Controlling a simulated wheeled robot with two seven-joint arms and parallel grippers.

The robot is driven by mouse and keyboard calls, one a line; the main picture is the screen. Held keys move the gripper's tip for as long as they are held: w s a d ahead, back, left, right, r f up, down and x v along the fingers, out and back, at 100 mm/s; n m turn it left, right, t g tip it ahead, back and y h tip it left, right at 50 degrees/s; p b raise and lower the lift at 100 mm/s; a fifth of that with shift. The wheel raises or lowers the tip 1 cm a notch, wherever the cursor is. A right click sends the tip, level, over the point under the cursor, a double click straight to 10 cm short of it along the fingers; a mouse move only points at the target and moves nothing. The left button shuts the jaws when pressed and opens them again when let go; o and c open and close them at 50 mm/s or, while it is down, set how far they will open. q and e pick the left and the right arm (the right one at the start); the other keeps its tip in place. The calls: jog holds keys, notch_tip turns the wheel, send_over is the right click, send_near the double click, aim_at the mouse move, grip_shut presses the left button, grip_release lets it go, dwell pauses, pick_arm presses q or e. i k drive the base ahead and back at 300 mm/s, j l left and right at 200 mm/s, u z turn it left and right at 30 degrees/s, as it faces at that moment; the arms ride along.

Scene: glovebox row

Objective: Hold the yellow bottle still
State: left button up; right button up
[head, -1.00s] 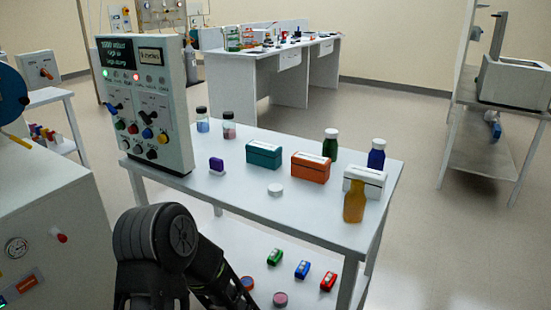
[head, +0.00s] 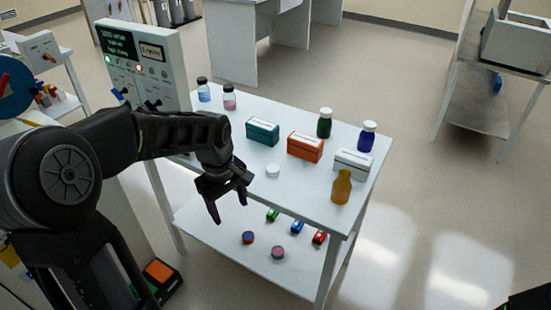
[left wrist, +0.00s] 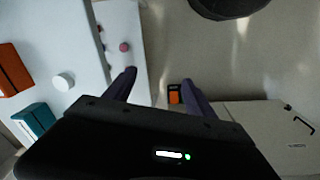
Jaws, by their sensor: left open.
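The yellow bottle (head: 341,187) is amber, upright and without a cap. It stands at the front right corner of the white table, in front of a white box. I do not make it out in the left wrist view. My left gripper (head: 229,208) is open and empty, off the table's front edge, well to the left of the bottle. Its spread fingers also show in the left wrist view (left wrist: 158,82), with nothing between them. My right gripper is not in view; only a dark shape shows at the lower right corner of the head view.
On the table (head: 300,190) stand a white cap (head: 273,171), a teal box (head: 263,131), an orange box (head: 305,147), the white box (head: 352,164), a green bottle (head: 324,123) and a blue bottle (head: 367,137). Small items lie on the lower shelf.

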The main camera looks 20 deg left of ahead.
aim_at(342, 187)
jog(key=i, duration=0.9)
